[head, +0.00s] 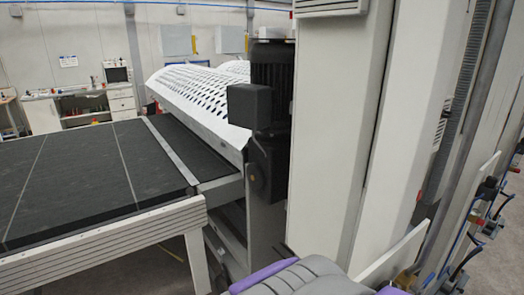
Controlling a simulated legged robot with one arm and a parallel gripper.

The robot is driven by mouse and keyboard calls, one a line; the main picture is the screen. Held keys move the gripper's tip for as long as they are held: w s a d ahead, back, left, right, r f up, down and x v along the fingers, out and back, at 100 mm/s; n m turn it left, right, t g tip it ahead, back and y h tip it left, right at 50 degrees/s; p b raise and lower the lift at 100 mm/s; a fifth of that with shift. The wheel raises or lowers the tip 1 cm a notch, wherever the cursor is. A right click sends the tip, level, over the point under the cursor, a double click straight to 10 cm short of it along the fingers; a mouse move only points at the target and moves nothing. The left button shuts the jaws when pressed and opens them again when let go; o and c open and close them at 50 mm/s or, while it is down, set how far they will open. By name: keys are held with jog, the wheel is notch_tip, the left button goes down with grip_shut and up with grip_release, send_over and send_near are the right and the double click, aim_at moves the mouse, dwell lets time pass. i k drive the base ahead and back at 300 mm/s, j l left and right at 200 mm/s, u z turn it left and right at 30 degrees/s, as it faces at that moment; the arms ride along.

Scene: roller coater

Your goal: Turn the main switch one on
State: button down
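The roller coater stands in front of me in the head view. Its tall pale cabinet (335,130) fills the middle right, with a black motor (272,85) on its left side. A white perforated cover (205,95) slopes over the rollers behind the motor. I cannot make out any main switch on the faces that show. My gripper is not in view. A grey and purple part at the bottom edge looks like part of my own body.
A dark conveyor table (95,175) with a pale metal side rail (110,235) spans the left. Hoses and valves (488,190) run along the right side. A workbench (80,105) stands at the back wall. Some bare floor (150,268) shows at the lower left.

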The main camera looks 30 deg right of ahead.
aim_at(341, 62)
jog(key=z, duration=0.5)
jog(key=i+z, duration=0.15)
jog(key=z, duration=0.3)
jog(key=j+z, duration=0.1)
jog(key=z, duration=0.4)
jog(key=i+j+z, duration=0.1)
jog(key=z, duration=0.4)
